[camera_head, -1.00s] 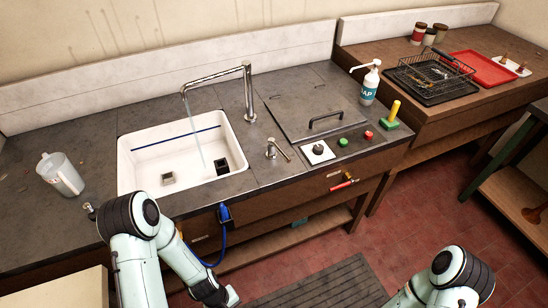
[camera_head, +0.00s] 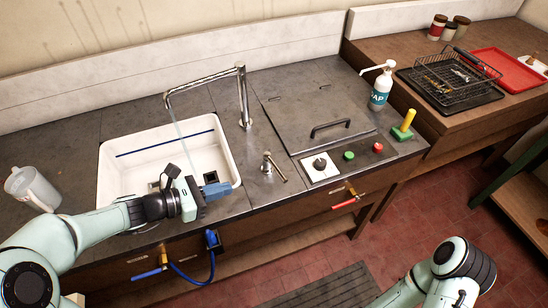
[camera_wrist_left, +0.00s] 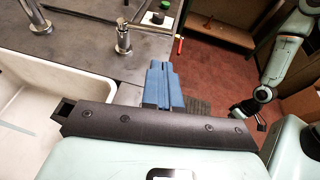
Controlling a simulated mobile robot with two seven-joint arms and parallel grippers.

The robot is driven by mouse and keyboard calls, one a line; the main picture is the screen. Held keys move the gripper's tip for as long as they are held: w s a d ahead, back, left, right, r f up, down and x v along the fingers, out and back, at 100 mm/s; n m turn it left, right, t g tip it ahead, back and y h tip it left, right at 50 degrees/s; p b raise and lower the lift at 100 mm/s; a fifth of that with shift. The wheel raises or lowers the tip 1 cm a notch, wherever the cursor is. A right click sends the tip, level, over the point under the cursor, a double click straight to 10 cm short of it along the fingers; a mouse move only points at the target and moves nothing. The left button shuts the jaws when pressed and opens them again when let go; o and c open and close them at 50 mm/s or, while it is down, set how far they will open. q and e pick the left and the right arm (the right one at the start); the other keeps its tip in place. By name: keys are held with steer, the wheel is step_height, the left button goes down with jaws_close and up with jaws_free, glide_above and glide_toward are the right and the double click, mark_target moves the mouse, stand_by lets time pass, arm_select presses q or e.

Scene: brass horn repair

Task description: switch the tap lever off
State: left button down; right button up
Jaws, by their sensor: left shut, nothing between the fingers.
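The tap lever (camera_head: 272,165) is a small metal post with a thin handle pointing toward the front right. It stands on the counter right of the sink and also shows in the left wrist view (camera_wrist_left: 124,38). The curved metal tap (camera_head: 243,97) pours a thin stream into the white sink (camera_head: 112,170). My left gripper (camera_head: 222,188) is over the sink's front right corner, left of the lever and apart from it. Its blue fingers (camera_wrist_left: 163,84) are shut and empty. My right arm is at lower right; the wrist view shows what may be its gripper (camera_wrist_left: 245,108), too small to read.
A panel with a black knob (camera_head: 319,164), a green button (camera_head: 349,155) and a red button (camera_head: 377,147) lies right of the lever. A lid with a black handle (camera_head: 330,128) is behind it. A clear jug (camera_head: 32,187) stands left of the sink.

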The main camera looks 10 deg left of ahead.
arm_select(q)
steer(key=w, duration=0.1)
glide_toward(278, 174)
steer(key=x, duration=0.7)
steer(key=shift+s, duration=0.1)
arm_select(e)
steer(key=shift+w+r, duration=0.1)
steer(key=shift+w, duration=0.15)
arm_select(q)
steer(key=shift+f, duration=0.1)
arm_select(e)
steer(key=shift+d, duration=0.1)
stand_by(0.3)
